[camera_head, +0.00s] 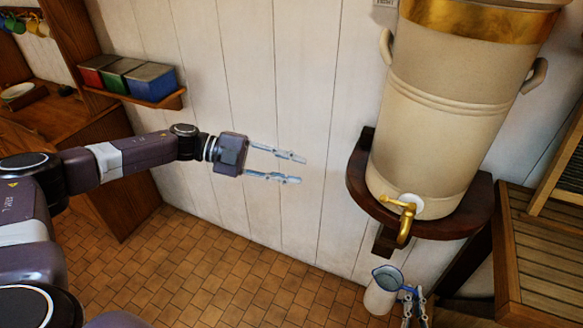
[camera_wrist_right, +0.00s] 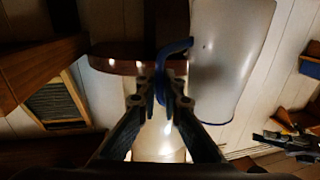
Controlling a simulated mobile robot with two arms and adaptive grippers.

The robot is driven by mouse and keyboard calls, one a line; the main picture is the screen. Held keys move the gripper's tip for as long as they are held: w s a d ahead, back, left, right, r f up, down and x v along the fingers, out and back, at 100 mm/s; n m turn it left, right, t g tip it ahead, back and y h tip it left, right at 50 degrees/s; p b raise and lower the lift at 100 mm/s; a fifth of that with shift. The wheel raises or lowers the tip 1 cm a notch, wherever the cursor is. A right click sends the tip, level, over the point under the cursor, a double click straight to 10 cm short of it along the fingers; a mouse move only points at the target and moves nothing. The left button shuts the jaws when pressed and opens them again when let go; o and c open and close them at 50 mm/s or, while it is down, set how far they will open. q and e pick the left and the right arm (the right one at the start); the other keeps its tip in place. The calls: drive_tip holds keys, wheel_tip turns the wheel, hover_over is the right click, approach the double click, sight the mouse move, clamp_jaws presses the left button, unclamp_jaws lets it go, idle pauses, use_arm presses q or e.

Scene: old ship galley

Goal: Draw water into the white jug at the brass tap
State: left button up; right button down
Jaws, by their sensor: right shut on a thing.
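The white jug (camera_head: 380,297) with a blue rim is upright, below and slightly left of the brass tap (camera_head: 406,222) in the head view. My right gripper (camera_head: 413,292) is at the jug's right side. The right wrist view shows its fingers (camera_wrist_right: 160,98) shut on the jug's blue handle (camera_wrist_right: 172,48), with the white jug body (camera_wrist_right: 228,62) beside them. Whether water is flowing or in the jug cannot be told. My left gripper (camera_head: 301,169) is open and empty, left of the urn.
The urn stands on a dark wooden wall bracket (camera_head: 472,222). A slatted wooden counter (camera_head: 545,260) is close on the right. A small shelf (camera_head: 172,101) holds red, green and blue tins at the left. The tiled floor (camera_head: 220,270) is clear in the middle.

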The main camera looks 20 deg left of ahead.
drive_tip(key=shift+s+r, duration=0.15)
drive_tip(key=shift+s, duration=1.6)
